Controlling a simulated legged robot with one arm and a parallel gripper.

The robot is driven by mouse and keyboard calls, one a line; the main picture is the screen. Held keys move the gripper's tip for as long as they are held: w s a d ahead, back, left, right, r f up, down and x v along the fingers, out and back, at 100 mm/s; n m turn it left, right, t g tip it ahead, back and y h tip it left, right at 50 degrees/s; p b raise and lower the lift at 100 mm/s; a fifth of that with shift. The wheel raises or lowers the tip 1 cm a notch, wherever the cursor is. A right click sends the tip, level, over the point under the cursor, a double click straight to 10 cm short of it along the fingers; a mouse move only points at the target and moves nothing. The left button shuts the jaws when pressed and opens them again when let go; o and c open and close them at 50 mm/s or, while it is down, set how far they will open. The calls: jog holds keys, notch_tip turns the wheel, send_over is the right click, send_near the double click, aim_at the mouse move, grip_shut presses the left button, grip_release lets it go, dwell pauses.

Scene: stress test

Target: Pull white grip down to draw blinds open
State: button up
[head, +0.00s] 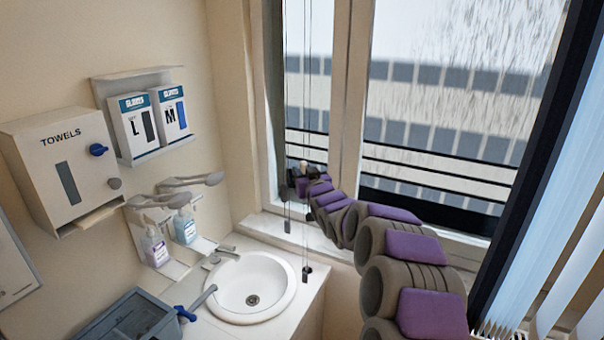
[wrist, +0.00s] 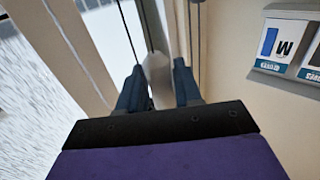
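The white grip (wrist: 157,72) hangs on a cord and sits between the two fingers of my gripper (wrist: 158,85) in the wrist view. The fingers stand close on both sides of it; whether both touch it is unclear. In the head view my gripper (head: 304,180) is in front of the window's left part, with the small pale top of the grip (head: 303,167) showing above it. The blinds' pale blue vertical slats (head: 570,260) are at the right edge of the head view.
Thin cords hang beside the gripper, with dark ends (head: 306,271) near the sink (head: 250,288). The window frame (head: 350,100) is close behind. A glove dispenser (head: 145,115), a towel dispenser (head: 65,170) and soap bottles (head: 185,226) are on the left wall.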

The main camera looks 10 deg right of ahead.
jog(key=shift+d, duration=0.2)
jog(key=shift+c, duration=0.7)
jog(key=shift+a, duration=0.3)
grip_shut()
jog(key=shift+d, duration=0.1)
notch_tip(320, 180, down, 20)
jog(key=b, duration=0.6)
jog(key=shift+b, duration=0.35)
jog(key=shift+o, duration=2.3)
grip_release()
jog(key=shift+s, duration=0.1)
